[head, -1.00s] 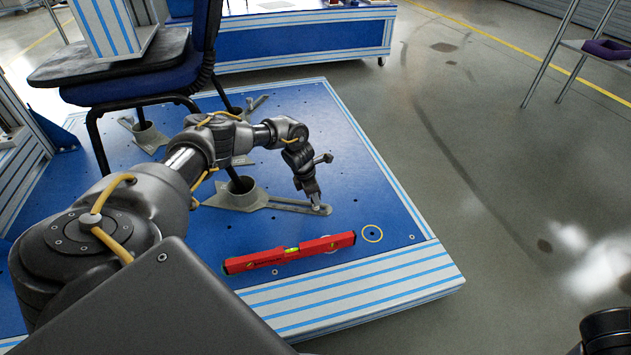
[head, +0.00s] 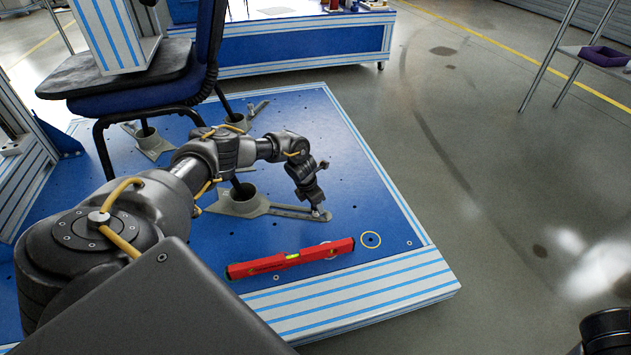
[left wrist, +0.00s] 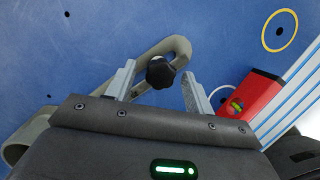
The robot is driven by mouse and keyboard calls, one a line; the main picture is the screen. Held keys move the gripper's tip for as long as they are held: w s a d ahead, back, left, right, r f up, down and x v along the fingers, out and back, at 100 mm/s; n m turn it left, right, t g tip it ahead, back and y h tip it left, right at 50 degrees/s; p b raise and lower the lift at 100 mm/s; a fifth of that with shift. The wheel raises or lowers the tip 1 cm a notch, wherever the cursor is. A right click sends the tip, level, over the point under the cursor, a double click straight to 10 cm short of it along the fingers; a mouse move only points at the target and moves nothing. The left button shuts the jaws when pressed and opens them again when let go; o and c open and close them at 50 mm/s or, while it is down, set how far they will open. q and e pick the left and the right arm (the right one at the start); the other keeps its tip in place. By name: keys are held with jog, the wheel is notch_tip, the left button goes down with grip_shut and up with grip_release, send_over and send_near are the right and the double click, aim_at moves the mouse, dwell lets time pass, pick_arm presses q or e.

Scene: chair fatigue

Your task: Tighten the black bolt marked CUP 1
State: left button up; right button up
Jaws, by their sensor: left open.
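The black bolt (left wrist: 160,73) has a knobbed head and sits at the rounded end of a slotted grey arm. In the head view this slotted arm (head: 285,210) runs from a grey cup (head: 240,203) that holds a chair leg. No CUP 1 marking is readable. My left gripper (head: 318,213) points down at the arm's far end. In the left wrist view its open fingers (left wrist: 158,80) stand on either side of the bolt head, with gaps visible. The bolt is too small to make out in the head view.
A red spirit level (head: 290,258) lies on the blue platform (head: 345,180) in front of the arm, near a yellow ring (head: 371,240). The chair (head: 150,75) stands at the left, with other cups under its legs. The platform's right side is mostly clear.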

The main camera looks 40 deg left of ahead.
pick_arm(q)
jog(key=shift+n, duration=0.3)
jog(key=shift+d+r+n+y+p, duration=0.15)
jog(key=shift+n+y+p, duration=0.15)
jog(key=shift+n+p, duration=1.35)
jog(key=shift+n, duration=0.15)
jog(key=shift+f+n, duration=0.2)
jog(key=shift+n, duration=0.1)
jog(key=shift+d+r+n+y+p, duration=0.15)
jog(key=shift+n+y+p, duration=0.35)
jog(key=shift+n+p, duration=0.5)
jog(key=shift+n, duration=1)
